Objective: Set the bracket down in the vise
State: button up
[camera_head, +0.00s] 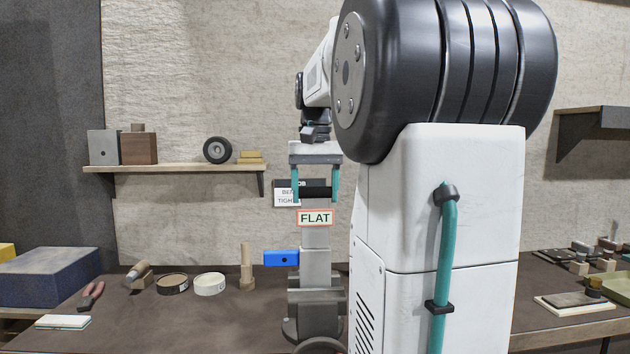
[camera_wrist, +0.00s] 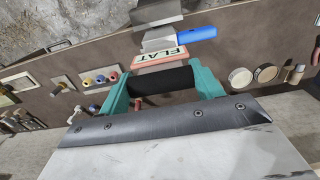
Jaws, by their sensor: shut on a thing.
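My gripper (camera_head: 315,190) hangs pointing down, its teal fingers shut on the upper end of an upright piece that I take for the bracket. It shows as a grey bar (camera_head: 315,262) with a blue block (camera_head: 281,258) sticking out to the left at its lower part. A FLAT sign (camera_head: 314,218) shows just under the fingers. The grey vise (camera_head: 315,310) is straight below. The bar's lower end overlaps the vise top in this view; I cannot tell whether it touches. In the wrist view, the gripper (camera_wrist: 162,82) is near, with the blue block (camera_wrist: 195,35) beyond.
On the dark bench stand a wooden peg (camera_head: 246,268), a white roll (camera_head: 210,284), a dark roll (camera_head: 172,284) and red pliers (camera_head: 91,295), left of the vise. A wall shelf (camera_head: 180,168) is behind, left of my gripper.

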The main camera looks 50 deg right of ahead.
jog(key=shift+f, duration=3.8)
jog(key=o, duration=1.8)
jog(key=shift+c, duration=0.2)
notch_tip(320, 180, up, 8)
jog(key=shift+f, duration=0.1)
jog(key=s+a+f+n, duration=0.1)
jog(key=a+f+n, duration=0.15)
jog(key=a, duration=0.55)
jog(key=s+a+f+n, duration=0.15)
jog(key=a+f, duration=0.25)
jog(key=a, duration=0.4)
jog(key=s+a+f+n, duration=0.3)
jog(key=s+a+f, duration=0.2)
jog(key=a+f, duration=0.2)
jog(key=s+a+f+n+t, duration=0.1)
jog(key=s+a+f+n, duration=0.2)
jog(key=s+a+f, duration=0.2)
notch_tip(320, 180, down, 2)
jog(key=shift+a+f, duration=0.1)
jog(key=shift+a, duration=1)
